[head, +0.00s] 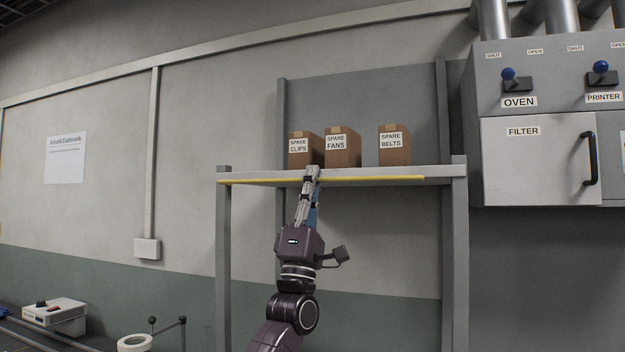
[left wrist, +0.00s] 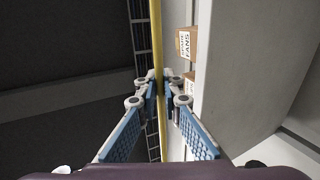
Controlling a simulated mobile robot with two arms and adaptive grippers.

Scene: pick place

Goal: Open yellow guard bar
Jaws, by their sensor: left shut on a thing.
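The yellow guard bar (head: 375,178) runs along the front of the shelf, nearly level, in the head view. In the left wrist view the bar (left wrist: 157,30) runs up and down through the middle, between my fingers. My left gripper (head: 312,172) reaches up from below to the bar, left of its middle. In the left wrist view its fingertips (left wrist: 164,78) are closed around the bar. The fingertips hide a short piece of the bar. My right gripper is not in view.
On the shelf (head: 440,171) stand boxes labelled spare clips (head: 299,149), spare fans (head: 342,148) and spare belts (head: 394,147). A grey cabinet (head: 530,165) with a filter door hangs at the right. Shelf posts (head: 223,260) stand on both sides. The space under the shelf looks clear.

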